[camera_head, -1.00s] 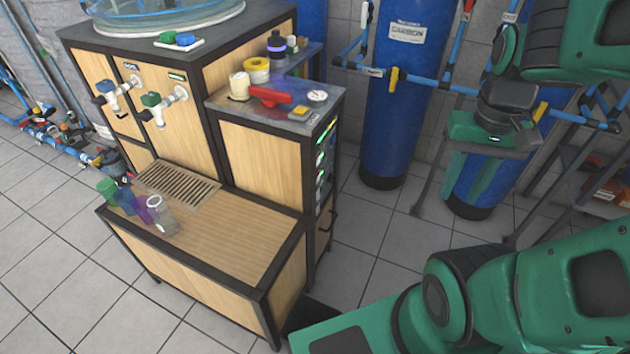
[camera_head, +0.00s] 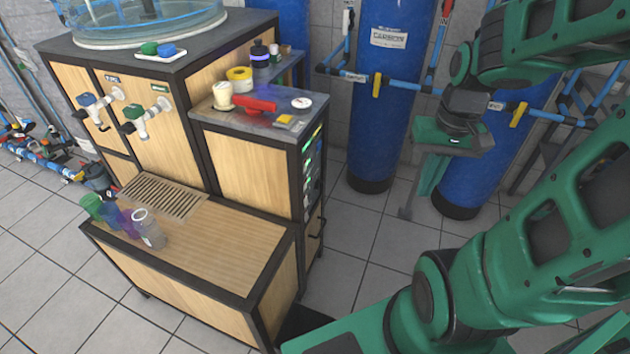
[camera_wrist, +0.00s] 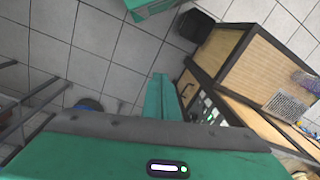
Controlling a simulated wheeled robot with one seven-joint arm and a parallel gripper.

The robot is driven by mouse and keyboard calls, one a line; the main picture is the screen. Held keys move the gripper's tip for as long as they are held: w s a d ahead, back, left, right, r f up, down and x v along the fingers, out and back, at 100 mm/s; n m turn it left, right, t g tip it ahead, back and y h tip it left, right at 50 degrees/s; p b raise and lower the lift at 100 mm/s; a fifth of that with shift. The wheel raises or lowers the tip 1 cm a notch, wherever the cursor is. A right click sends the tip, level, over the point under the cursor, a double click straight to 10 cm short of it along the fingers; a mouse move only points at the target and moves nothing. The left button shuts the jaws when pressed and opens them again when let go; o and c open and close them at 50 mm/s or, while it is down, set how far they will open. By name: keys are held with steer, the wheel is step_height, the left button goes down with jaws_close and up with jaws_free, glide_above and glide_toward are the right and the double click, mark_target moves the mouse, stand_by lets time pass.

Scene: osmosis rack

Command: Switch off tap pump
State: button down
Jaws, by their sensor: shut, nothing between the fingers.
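The tap cabinet (camera_head: 245,160) stands left of centre. A column of small switches with green lights (camera_head: 309,168) is on its narrow right side; labels are too small to read, so I cannot tell which is the tap pump's. The switches also show in the wrist view (camera_wrist: 211,109), seen at a slant. My gripper (camera_head: 422,187) hangs to the right of the cabinet, apart from it, in front of the blue tanks. Its fingers are together and empty; in the wrist view the gripper (camera_wrist: 161,95) points toward the floor beside the switch side.
A red-handled valve (camera_head: 255,104), a yellow tape roll (camera_head: 239,76) and bottles sit on the cabinet top. Several cups (camera_head: 148,229) stand on the lower ledge. Blue tanks (camera_head: 385,130) and pipes stand behind. Tiled floor (camera_head: 362,225) between cabinet and gripper is clear.

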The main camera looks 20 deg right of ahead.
steer(key=w+a+f+m+t+y, duration=0.1)
steer(key=w+a+f+t+y, duration=0.1)
steer(key=w+f, duration=0.5)
steer(key=w+a+f+m+t+y, duration=0.1)
steer(key=w+f+t+y, duration=0.3)
steer(key=w+f, duration=0.4)
steer(key=w+m, duration=0.1)
steer(key=w, duration=0.5)
steer(key=shift+w+a+t+y, duration=0.15)
steer(key=shift+a+t+y, duration=0.2)
steer(key=shift+t+y, duration=0.05)
glide_toward(305, 185)
steer(key=w+a+f, duration=0.2)
steer(key=w+f, duration=0.2)
steer(key=shift+w, duration=0.2)
steer(key=shift+f, duration=0.1)
